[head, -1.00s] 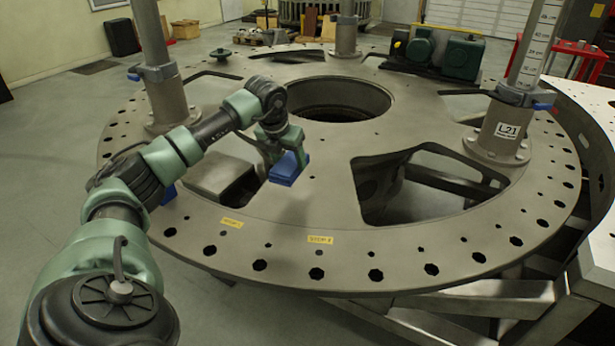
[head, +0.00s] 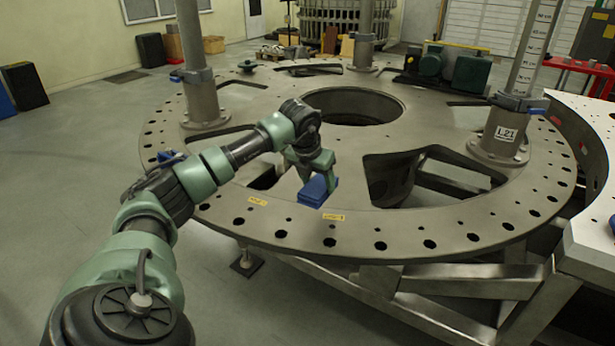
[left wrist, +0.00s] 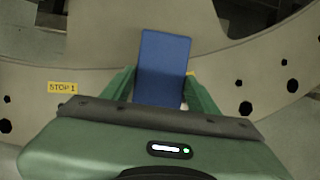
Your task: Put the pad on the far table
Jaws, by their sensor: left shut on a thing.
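The pad (head: 317,190) is a blue, flat rectangular block. My left gripper (head: 316,170) is shut on it and holds it over the near part of the round grey turret plate (head: 290,226), close to the yellow labels at the rim. The gap between pad and plate cannot be judged. In the left wrist view the pad (left wrist: 163,66) sits between the two green fingers of the gripper (left wrist: 160,88). A red table (head: 583,67) stands at the back right. A pale-topped table (head: 590,235) stands at the right edge, nearer. My right gripper is not in view.
Upright posts stand on the plate, one at the left (head: 201,100) and one labelled L21 (head: 503,130) at the right. Green machinery (head: 450,67) sits at its back right. The plate has a central hole and large cut-outs. Floor at the left (head: 70,170) is clear.

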